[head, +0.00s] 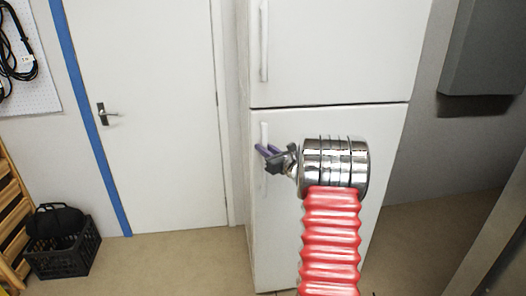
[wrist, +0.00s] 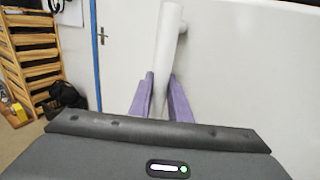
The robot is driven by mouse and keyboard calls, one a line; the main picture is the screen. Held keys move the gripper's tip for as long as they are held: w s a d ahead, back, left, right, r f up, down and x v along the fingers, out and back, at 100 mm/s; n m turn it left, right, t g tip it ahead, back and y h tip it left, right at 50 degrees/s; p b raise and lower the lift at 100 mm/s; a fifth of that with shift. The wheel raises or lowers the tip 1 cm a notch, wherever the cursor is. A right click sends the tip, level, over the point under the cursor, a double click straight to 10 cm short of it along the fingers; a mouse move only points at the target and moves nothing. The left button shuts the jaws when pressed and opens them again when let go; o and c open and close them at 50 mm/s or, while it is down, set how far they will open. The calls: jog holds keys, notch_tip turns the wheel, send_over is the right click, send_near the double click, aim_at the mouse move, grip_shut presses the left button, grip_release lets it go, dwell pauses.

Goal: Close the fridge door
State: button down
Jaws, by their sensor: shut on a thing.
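The white fridge has an upper door (head: 335,50) and a lower door (head: 285,225). Both look flush or nearly so in the head view; I cannot tell whether a small gap remains. The lower door's white vertical handle (head: 264,133) is at its left edge. My gripper (head: 266,151) is at this handle, shut on it. In the wrist view, the purple fingers of my gripper (wrist: 160,82) stand on both sides of the handle (wrist: 168,45), which runs up and away from between them. The handle's lower part is hidden by the fingers and gripper body.
A white room door (head: 150,110) with a blue-edged frame is left of the fridge. A black crate (head: 62,258) and a wooden rack (head: 10,210) stand at far left. A grey wall cabinet (head: 490,45) hangs at right. Floor left of the fridge is clear.

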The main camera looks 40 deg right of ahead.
jog(key=shift+d+r, duration=0.15)
jog(key=shift+d, duration=0.25)
jog(key=c, duration=1.8)
grip_release()
jog(key=shift+o, duration=0.8)
jog(key=s+a, duration=0.1)
jog(key=s, duration=1.2)
jog(key=shift+s+a+f, duration=0.2)
jog(key=shift+s+a, duration=0.1)
